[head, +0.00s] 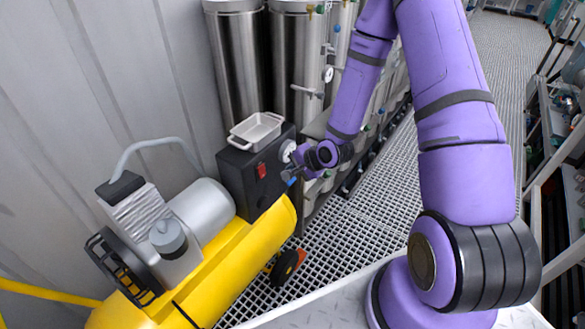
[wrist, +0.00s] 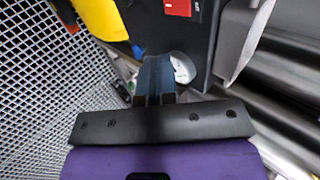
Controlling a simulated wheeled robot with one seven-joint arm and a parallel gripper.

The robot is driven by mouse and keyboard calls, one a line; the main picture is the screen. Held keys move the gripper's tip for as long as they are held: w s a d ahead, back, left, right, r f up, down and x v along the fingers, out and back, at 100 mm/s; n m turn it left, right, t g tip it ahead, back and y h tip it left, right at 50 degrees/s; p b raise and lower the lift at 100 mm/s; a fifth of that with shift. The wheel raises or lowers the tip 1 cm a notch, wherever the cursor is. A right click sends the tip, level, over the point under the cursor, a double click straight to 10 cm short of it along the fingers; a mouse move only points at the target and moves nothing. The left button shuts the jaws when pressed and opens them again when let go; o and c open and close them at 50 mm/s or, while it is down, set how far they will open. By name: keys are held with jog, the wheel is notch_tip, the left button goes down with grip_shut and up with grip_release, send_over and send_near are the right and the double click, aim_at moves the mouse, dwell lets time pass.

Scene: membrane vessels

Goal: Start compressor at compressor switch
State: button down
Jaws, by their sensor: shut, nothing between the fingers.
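The compressor has a yellow tank (head: 190,275) and a black control box (head: 245,185) at its right end. A red switch (head: 261,170) sits on the box's front face. In the wrist view the red switch (wrist: 178,7) is at the top edge, partly cut off, on the dark box face. I cannot tell whether the fingertips touch the box.

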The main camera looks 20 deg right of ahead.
notch_tip(320, 180, down, 5)
jog(key=s+d+t+y, duration=0.1)
jog(key=s+t, duration=0.1)
jog(key=t, duration=0.1)
jog(key=shift+s+d+f+y, duration=0.15)
jog(key=shift+s+f+y, duration=0.1)
jog(key=shift+y, duration=0.15)
dwell(0.4)
send_near(262, 171)
jog(key=w+a+f, duration=0.2)
jog(key=w+f, duration=0.2)
jog(key=f, duration=0.2)
jog(key=shift+w+a, duration=0.55)
